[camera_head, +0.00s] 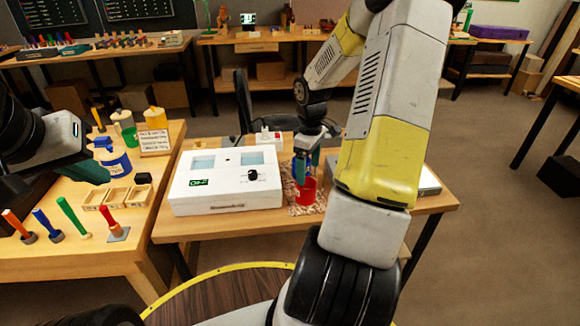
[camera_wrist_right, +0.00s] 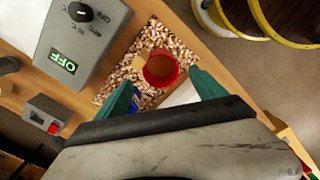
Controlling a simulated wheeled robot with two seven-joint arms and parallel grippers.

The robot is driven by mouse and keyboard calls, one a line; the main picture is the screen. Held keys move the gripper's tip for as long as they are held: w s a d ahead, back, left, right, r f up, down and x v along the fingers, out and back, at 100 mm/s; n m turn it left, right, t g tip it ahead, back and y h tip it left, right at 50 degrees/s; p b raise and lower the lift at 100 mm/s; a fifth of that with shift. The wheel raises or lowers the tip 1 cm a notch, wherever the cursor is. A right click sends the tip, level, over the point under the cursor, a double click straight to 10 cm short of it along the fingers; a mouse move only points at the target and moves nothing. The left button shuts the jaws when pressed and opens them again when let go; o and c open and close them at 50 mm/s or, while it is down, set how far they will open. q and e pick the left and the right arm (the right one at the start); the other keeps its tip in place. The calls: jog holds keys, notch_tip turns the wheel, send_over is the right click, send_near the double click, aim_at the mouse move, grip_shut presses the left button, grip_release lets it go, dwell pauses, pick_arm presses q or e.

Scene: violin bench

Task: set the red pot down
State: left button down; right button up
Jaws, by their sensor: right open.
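The red pot (camera_head: 306,193) stands upright on a speckled brown-and-white mat (camera_head: 320,203) on the middle table. In the right wrist view the open-topped red pot (camera_wrist_right: 160,69) shows a brown inside. My right gripper (camera_head: 305,166) is above the pot with its teal fingers apart. In the right wrist view the spread fingers (camera_wrist_right: 163,86) have the pot between and just beyond their tips; I cannot tell whether they touch it. A blue object (camera_wrist_right: 137,99), partly hidden, is beside one finger. My left gripper (camera_head: 90,172) is over the left table, its jaw opening hidden.
A white box (camera_head: 226,181) with a dial and an OFF display stands left of the mat. A small white box with a red switch (camera_head: 268,137) is behind. The left table holds a blue pot (camera_head: 116,163), wooden trays (camera_head: 105,197) and several coloured-handled tools. My right arm hides the table's right part.

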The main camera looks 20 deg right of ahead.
jog(key=s+a+r+m+t, duration=0.15)
jog(key=s+a+r, duration=0.3)
jog(key=r, duration=0.45)
jog(key=s+a+r+m+t, duration=0.1)
jog(key=s+a+r+m, duration=0.15)
jog(key=a+r, duration=0.45)
jog(key=s+a+r+m+t+y, duration=0.2)
jog(key=s+a+r, duration=0.3)
jog(key=s+r, duration=0.3)
jog(key=s+m+t, duration=0.1)
jog(key=s, duration=0.1)
jog(key=shift+s+a+t, duration=0.2)
jog(key=shift+s+t, duration=0.15)
jog(key=shift+s, duration=0.05)
